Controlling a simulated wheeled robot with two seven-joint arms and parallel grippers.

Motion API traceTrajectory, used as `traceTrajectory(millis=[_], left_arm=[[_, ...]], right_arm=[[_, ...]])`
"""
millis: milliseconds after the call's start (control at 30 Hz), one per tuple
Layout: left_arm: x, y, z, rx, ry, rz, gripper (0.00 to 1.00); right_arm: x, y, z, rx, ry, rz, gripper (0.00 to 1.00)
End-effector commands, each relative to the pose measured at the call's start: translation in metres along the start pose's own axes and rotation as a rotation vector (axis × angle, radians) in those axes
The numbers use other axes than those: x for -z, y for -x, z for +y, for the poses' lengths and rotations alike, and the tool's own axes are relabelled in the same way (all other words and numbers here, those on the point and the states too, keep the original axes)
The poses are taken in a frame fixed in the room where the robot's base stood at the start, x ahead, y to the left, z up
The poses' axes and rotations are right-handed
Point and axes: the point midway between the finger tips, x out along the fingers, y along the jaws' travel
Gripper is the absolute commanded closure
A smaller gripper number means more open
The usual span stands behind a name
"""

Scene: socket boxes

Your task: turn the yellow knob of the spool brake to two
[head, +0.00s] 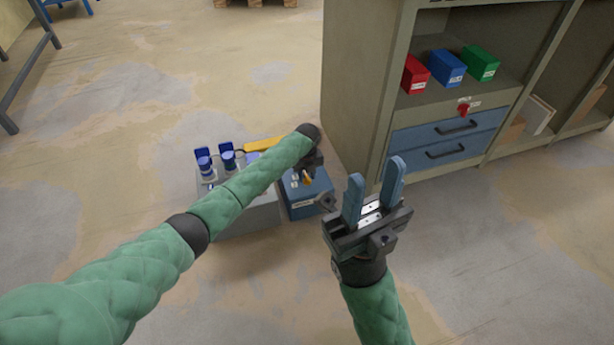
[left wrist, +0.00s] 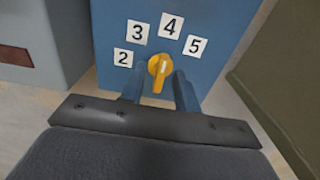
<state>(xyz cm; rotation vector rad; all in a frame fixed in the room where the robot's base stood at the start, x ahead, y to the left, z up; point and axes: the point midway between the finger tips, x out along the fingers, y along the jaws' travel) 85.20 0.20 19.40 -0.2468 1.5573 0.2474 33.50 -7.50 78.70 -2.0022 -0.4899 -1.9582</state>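The spool brake is a blue box (head: 308,207) on the floor beside a grey box; its face also shows in the left wrist view (left wrist: 110,22). Its yellow knob (left wrist: 158,70) sits below an arc of white labels 2, 3, 4 and 5. The knob's white mark is at its upper end, towards 4, and its yellow tail points down. Label 2 (left wrist: 124,58) is at the lower left of the arc. My left gripper (left wrist: 158,82) is open, one finger on each side of the knob, with no clear contact. My right gripper (head: 374,170) is open and empty, right of the box.
The grey box (head: 245,218) with blue fittings (head: 228,158) stands left of the blue box. A yellow item (head: 262,145) lies behind my left forearm. A cabinet (head: 358,100) with red, blue and green bins stands close behind at right. The front floor is clear.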

Motion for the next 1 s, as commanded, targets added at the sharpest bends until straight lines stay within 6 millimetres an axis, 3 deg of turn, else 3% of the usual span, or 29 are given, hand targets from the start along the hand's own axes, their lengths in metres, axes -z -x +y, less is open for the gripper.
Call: traceTrajectory(millis=[167, 333, 667, 1000], left_arm=[[0.000, 0.001, 0.000, 0.000, 0.000, 0.000, 0.68], [0.000, 0.001, 0.000, 0.000, 0.000, 0.000, 1.00], [0.000, 0.003, 0.000, 0.000, 0.018, 0.001, 1.00], [0.000, 0.007, 0.000, -0.001, 0.201, 0.001, 1.00]], right_arm=[[0.000, 0.000, 0.000, 0.000, 0.000, -0.001, 0.64], [0.000, 0.000, 0.000, 0.000, 0.000, 0.000, 0.64], [0.001, -0.006, 0.001, -0.001, -0.002, 0.004, 0.64], [0.007, -0.041, 0.007, -0.035, -0.020, 0.040, 0.64]])
